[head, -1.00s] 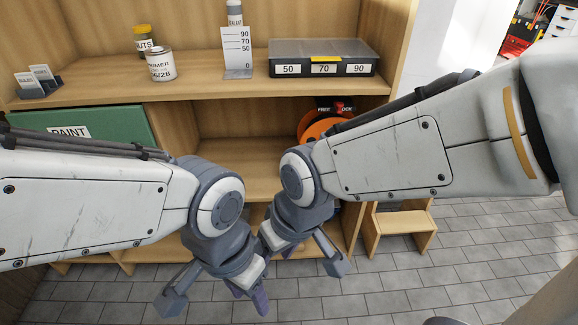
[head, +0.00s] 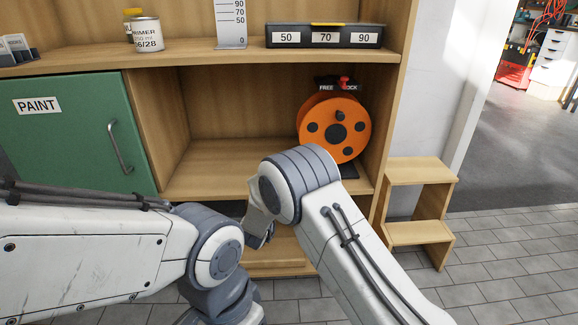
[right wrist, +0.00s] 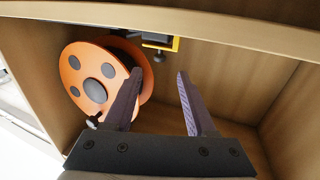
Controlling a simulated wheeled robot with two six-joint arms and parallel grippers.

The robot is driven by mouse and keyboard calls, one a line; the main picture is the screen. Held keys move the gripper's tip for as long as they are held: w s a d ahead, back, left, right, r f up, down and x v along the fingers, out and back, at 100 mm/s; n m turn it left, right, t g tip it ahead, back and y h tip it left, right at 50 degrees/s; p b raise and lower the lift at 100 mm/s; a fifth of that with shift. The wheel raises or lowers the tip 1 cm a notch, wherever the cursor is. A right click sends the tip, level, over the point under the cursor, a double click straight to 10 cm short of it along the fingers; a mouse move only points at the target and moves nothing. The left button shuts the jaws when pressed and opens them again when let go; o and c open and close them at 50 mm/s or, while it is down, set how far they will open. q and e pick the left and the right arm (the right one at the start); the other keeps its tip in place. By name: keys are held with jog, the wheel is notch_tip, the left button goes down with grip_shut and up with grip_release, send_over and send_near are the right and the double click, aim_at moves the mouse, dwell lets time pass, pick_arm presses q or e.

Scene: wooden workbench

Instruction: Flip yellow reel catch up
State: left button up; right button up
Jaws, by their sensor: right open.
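An orange reel (head: 325,128) with dark round spots stands upright on the middle shelf, at the right. It also shows in the right wrist view (right wrist: 80,68). Above it, under the upper shelf, a small FREE/LOCK label carries a red part (head: 343,82). The right wrist view shows a yellow-edged bracket (right wrist: 176,44) with a grey knobbed lever (right wrist: 159,57) hanging below it. My right gripper (right wrist: 159,76) is open and empty, its fingertips below the bracket in the picture. In the head view it is mostly hidden behind my right arm. My left gripper is largely cut off at the bottom edge.
A green PAINT door (head: 70,135) with a handle closes the left compartment. The upper shelf holds a can (head: 147,36), a white scale (head: 231,22) and a labelled box (head: 324,36). A wooden step stool (head: 420,205) stands at the right. The middle shelf left of the reel is clear.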

jog(key=b+x, duration=0.3)
jog(key=x, duration=0.5)
jog(key=shift+w+d+f, duration=0.15)
jog(key=shift+w+f, duration=0.05)
jog(key=shift+w, duration=0.05)
jog(key=shift+w+d+r, duration=0.1)
jog(key=shift+w+d, duration=0.05)
jog(key=shift+w, duration=0.4)
grip_shut()
dwell(0.6)
